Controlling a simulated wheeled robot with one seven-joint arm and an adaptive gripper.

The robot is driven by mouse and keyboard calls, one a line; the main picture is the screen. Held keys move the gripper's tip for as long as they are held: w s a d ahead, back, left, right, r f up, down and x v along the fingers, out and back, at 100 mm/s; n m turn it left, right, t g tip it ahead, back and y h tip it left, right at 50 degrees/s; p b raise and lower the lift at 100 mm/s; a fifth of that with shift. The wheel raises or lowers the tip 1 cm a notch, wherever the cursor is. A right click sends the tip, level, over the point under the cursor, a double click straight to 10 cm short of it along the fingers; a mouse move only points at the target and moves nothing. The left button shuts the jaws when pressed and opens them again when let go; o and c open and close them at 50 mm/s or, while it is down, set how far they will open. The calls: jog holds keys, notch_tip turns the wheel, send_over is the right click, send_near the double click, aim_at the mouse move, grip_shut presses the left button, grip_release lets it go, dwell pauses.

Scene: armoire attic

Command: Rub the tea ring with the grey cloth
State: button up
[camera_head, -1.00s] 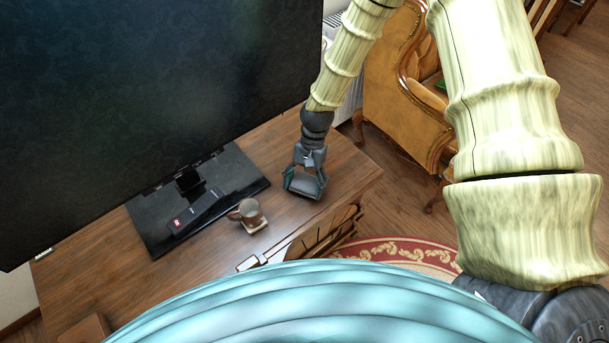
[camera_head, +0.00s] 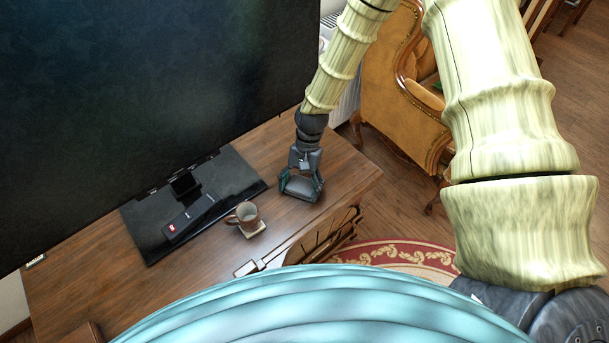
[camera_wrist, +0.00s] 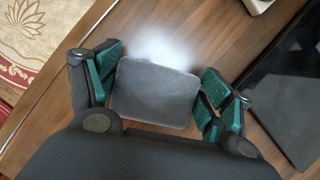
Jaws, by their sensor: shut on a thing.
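My gripper (camera_head: 301,188) is low over the right part of the wooden desk, shut on the grey cloth (camera_head: 299,187). In the wrist view the cloth (camera_wrist: 155,95) is a flat, rounded grey pad between the green finger pads of my gripper (camera_wrist: 160,84). It lies on or just above the wood; I cannot tell which. A pale, hazy bright patch shows on the wood at the cloth's far edge. It looks like glare. I cannot make out the tea ring in either view; the cloth and gripper hide part of the desk.
An armchair (camera_head: 400,100) stands right of the desk (camera_head: 345,172). Bare wood surrounds the gripper.

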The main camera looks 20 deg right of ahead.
jog(key=shift+s+d+r, duration=0.15)
jog(key=shift+s, duration=0.2)
jog(key=shift+s+d+r+p, duration=0.1)
jog(key=shift+s+r+p, duration=0.05)
jog(key=shift+r+p, duration=0.4)
jog(key=shift+s+r+p, duration=0.15)
jog(key=shift+r+p, duration=0.2)
jog(key=shift+r, duration=0.25)
notch_tip(320, 180, up, 6)
jog(key=p, duration=0.4)
jog(key=shift+f+p, duration=0.2)
jog(key=shift+p, duration=0.15)
jog(key=shift+f, duration=0.1)
